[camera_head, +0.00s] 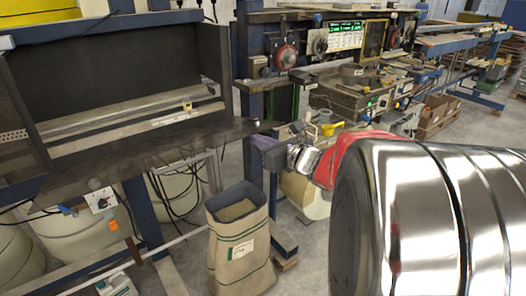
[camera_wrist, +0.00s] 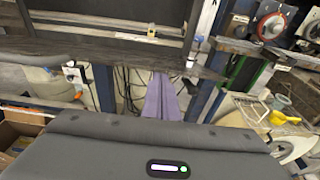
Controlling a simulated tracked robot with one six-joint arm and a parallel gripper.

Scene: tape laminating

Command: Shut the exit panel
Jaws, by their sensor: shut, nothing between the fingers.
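The exit panel (camera_head: 130,158) is a dark flap that hangs lowered, sticking out below the opening of the dark machine box (camera_head: 110,75). It stands open, and the inside with its pale rails shows. In the wrist view the panel (camera_wrist: 95,52) runs across the upper part as a dark band. My gripper (camera_head: 257,143), with purple fingers, is shut and empty by the panel's right end, slightly below it. In the wrist view the fingertips (camera_wrist: 161,76) come up to the panel's lower edge; I cannot tell if they touch.
An open paper sack (camera_head: 240,240) stands on the floor below the panel. A blue post (camera_head: 250,80) rises beside the box. A workbench with red and grey dials (camera_head: 286,57) stands to the right. Dark cables (camera_head: 180,195) hang under the panel.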

